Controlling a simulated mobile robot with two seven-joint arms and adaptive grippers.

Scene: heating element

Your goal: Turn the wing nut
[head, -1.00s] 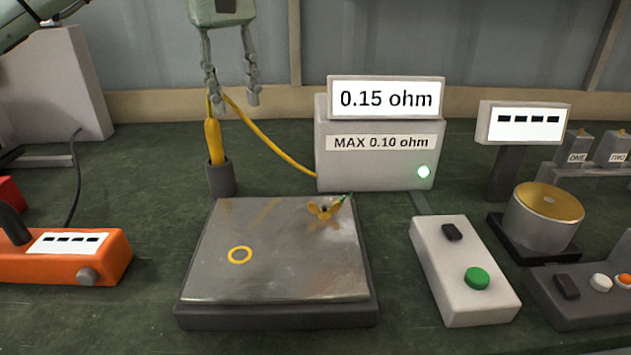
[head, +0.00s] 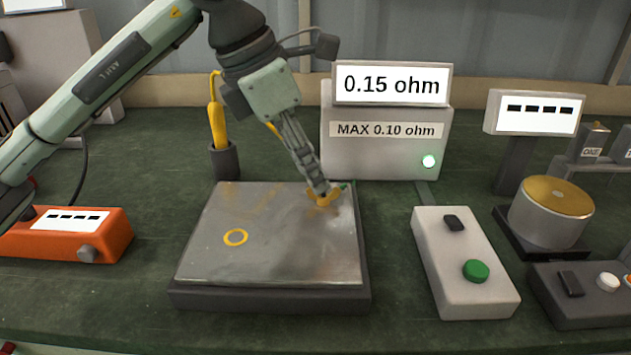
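The brass wing nut (head: 325,200) sits near the back right corner of the grey metal plate (head: 205,262), partly hidden by my fingers. A bit of green shows just to its right. My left gripper (head: 321,190) points down and to the right, with its fingertips at the wing nut. The fingers look close together, seen nearly edge-on, and I cannot tell whether they grip the nut. The meter (head: 380,155) behind the plate reads 0.15 ohm above a MAX 0.10 ohm label, with a lit green lamp. My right gripper is not in view.
A yellow probe (head: 217,125) stands in a dark holder (head: 225,160) behind the plate. A yellow ring mark (head: 235,237) is on the plate. A white box with a green button (head: 475,270) stands right; an orange device (head: 105,240) stands left. A brass-topped cylinder (head: 550,212) is further right.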

